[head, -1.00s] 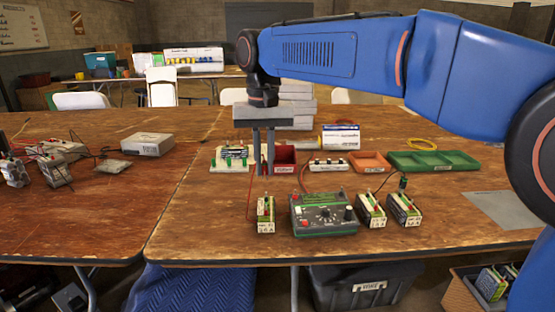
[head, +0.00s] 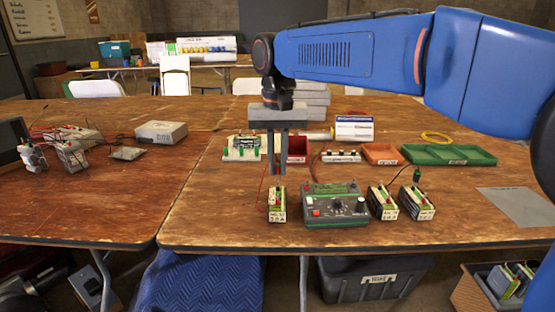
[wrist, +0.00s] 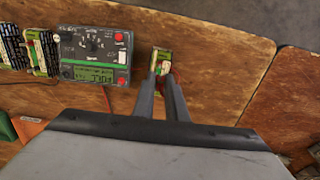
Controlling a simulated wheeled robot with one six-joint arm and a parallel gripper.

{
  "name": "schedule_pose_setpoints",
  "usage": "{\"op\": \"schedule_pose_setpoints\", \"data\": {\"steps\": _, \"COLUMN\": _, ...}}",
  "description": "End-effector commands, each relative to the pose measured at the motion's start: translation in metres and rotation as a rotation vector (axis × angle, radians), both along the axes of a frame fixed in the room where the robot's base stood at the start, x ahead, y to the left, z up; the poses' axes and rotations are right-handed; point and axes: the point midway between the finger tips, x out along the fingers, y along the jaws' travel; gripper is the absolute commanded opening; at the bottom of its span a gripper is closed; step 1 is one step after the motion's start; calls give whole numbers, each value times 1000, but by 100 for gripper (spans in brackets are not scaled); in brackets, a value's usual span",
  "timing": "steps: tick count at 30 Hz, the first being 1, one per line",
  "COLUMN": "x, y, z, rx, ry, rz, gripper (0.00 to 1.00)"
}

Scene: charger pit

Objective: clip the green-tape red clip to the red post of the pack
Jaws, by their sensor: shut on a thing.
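My gripper (head: 278,172) points straight down with its two fingers close together, just above a small cream-and-green pack (head: 277,206). In the wrist view, the fingertips (wrist: 162,76) lie right at the edge of this pack (wrist: 160,56). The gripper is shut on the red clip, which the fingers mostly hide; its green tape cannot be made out. A thin red lead runs down beside the fingers in the head view. The pack's posts are too small to tell apart clearly, and contact between clip and post cannot be made out.
A green-and-grey charger (head: 336,207) stands close to the right of the pack. Two more packs (head: 382,203) (head: 417,205) stand beyond it. Behind are a red bin (head: 297,158), an orange tray (head: 382,155) and a green tray (head: 449,155).

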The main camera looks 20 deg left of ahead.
Motion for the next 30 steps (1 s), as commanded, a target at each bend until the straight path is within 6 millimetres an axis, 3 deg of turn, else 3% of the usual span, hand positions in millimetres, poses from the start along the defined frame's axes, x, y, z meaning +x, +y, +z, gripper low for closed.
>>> {"op": "schedule_pose_setpoints", "data": {"steps": 30, "x": 0, "y": 0, "z": -49, "rx": 0, "ry": 1, "rz": 1, "gripper": 0}}
